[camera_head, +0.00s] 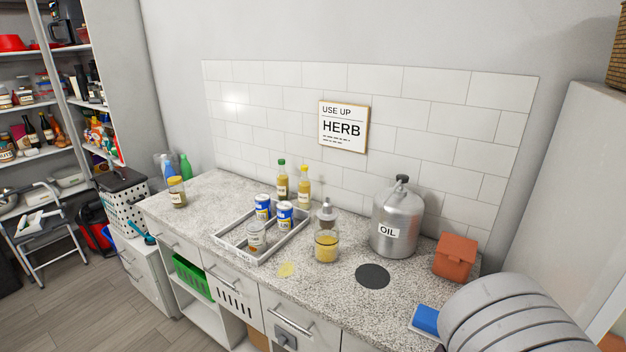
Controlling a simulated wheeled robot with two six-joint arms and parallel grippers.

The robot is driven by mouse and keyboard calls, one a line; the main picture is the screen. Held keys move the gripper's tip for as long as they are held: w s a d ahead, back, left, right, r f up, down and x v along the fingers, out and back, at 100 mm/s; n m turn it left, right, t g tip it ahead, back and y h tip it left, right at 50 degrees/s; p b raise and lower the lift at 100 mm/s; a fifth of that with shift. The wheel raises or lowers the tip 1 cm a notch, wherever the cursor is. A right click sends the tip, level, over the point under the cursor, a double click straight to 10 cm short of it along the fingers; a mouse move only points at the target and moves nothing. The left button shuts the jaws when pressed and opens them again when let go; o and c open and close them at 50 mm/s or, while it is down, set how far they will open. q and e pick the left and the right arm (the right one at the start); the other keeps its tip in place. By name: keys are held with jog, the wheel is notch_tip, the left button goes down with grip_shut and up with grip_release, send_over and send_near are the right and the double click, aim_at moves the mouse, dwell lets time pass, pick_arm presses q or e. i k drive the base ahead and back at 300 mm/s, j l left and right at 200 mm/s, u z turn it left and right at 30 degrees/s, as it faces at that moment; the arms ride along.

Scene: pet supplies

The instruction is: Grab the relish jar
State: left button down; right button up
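No jar label is readable as relish here, so I cannot tell which jar is the relish jar. A jar with a yellowish-olive lid and pale label (178,193) stands upright at the left end of the counter. A small labelled jar (256,238) stands in the front part of the divided tray (224,240). A glass jar with yellow contents (326,248) stands just right of the tray. Neither of my grippers shows in this view.
The granite counter (330,299) also holds blue-and-white cans (284,215), two yellow bottles (304,184), a metal oil canister (398,222), a dark disc (372,276), a terracotta container (455,257) and a blue block (426,319). Free counter lies between the left jar and tray.

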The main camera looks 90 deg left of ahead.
aim_at(176, 186)
jog(key=u, duration=0.95)
jog(key=k+u, duration=0.1)
jog(key=u, duration=0.35)
jog(key=j+u, duration=0.1)
jog(key=u, duration=1.3)
jog(key=j+u, duration=0.15)
jog(key=u, duration=0.8)
